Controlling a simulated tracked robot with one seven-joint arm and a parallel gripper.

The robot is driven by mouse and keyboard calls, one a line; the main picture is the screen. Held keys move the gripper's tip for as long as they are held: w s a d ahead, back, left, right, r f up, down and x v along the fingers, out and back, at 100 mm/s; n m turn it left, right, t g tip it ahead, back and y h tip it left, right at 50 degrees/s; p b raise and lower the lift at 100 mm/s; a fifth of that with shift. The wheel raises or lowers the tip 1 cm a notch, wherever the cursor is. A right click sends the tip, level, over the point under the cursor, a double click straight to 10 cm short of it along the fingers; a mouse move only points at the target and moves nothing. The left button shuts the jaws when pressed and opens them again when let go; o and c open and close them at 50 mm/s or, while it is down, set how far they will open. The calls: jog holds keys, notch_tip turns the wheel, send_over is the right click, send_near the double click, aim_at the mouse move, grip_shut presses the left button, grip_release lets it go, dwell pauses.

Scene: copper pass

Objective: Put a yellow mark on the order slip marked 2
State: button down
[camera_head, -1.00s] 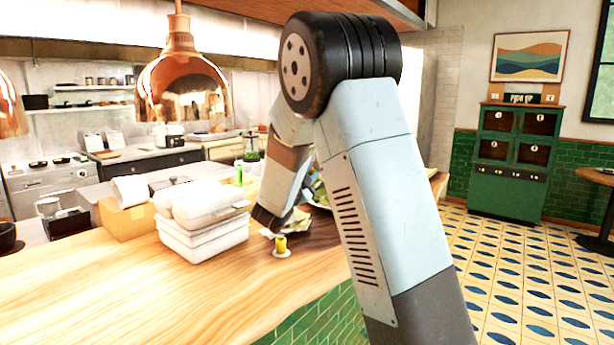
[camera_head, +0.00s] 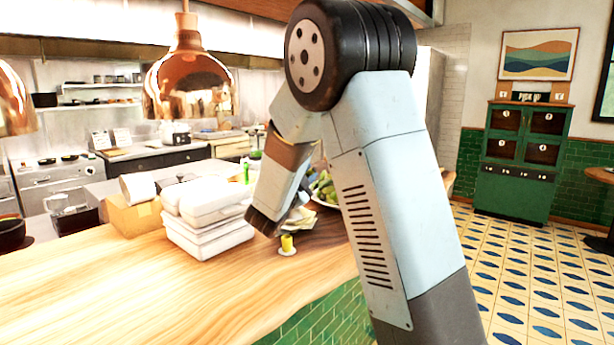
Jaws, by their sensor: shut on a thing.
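My gripper (camera_head: 264,224) points down over the wooden counter, just right of a stack of white boxes. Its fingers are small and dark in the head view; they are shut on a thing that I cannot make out. A small yellow cylinder (camera_head: 288,242) stands upright on a round white base on the counter, close to the right of my gripper and apart from it. Pale paper slips (camera_head: 302,224) lie just behind the yellow cylinder, partly hidden by my arm. No number on them can be read.
The stacked white boxes (camera_head: 208,232) and a cardboard box (camera_head: 135,216) stand left of my gripper. A plate of green food (camera_head: 325,190) sits behind my arm. A copper lamp (camera_head: 188,88) hangs above. The counter's front left (camera_head: 130,290) is clear.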

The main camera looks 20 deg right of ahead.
jog(key=shift+s+d, duration=0.9)
jog(key=shift+s, duration=0.3)
jog(key=shift+s+d, duration=0.85)
jog(key=shift+s, duration=0.35)
jog(key=shift+s+d, duration=0.9)
jog(key=shift+s, duration=0.3)
